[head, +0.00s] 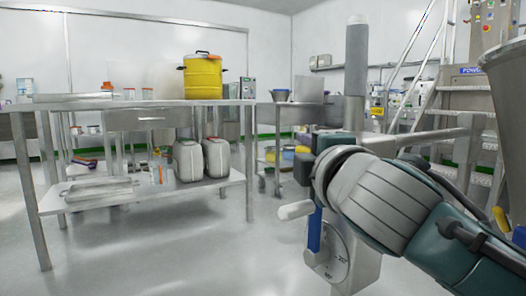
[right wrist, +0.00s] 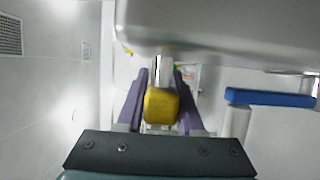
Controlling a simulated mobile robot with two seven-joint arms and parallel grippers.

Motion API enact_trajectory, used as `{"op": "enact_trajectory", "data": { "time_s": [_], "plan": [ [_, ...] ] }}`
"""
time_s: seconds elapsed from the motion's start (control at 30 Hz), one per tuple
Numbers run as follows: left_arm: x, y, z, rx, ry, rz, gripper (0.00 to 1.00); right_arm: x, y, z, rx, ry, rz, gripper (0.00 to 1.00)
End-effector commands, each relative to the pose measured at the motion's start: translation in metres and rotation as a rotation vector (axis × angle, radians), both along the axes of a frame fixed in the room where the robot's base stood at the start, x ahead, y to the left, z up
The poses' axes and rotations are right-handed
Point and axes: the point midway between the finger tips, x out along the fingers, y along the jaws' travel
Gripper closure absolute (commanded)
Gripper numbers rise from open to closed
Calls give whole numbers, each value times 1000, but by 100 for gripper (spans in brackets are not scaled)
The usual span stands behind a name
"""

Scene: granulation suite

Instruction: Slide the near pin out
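A pin with a yellow, block-like head (right wrist: 161,107) and a short bright metal shank shows in the right wrist view. Its shank runs up to the underside of a large grey metal body (right wrist: 215,28). My right gripper (right wrist: 161,75) has its two purple fingers on either side of the yellow head. The head fills the narrow gap, and the fingers look closed on it. I cannot tell from these frames whether a second pin is present. My left gripper is out of view.
A blue bar (right wrist: 270,98) on a pale post stands right of the fingers. In the head view, a round dial plate (head: 327,255) and a blue lever (head: 314,230) sit below my wrist. A steel table (head: 75,107) with a yellow drum (head: 203,80) stands left, steps (head: 455,125) right.

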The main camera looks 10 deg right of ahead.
Motion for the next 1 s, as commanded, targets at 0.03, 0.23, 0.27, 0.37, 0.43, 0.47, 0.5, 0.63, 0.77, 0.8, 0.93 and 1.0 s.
{"op": "enact_trajectory", "data": {
  "time_s": [0.03,0.23,0.27,0.37,0.43,0.47,0.5,0.63,0.77,0.8,0.93,1.0],
  "plan": [
    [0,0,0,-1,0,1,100,0,0,0,0,0,0,71],
    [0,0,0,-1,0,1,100,0,0,0,0,0,0,94],
    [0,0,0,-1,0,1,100,0,0,0,0,0,0,97],
    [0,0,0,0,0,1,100,0,0,0,0,0,0,100],
    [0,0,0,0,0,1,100,0,0,0,0,0,0,100],
    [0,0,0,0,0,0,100,0,0,0,0,0,0,100],
    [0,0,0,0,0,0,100,0,0,0,0,0,0,100],
    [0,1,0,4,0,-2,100,0,0,0,0,0,0,100],
    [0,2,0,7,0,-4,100,0,0,0,0,0,0,100],
    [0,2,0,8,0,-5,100,0,0,0,0,0,0,100],
    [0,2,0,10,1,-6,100,0,0,0,0,0,0,100],
    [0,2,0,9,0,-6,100,0,0,0,0,0,0,100]
  ]
}}
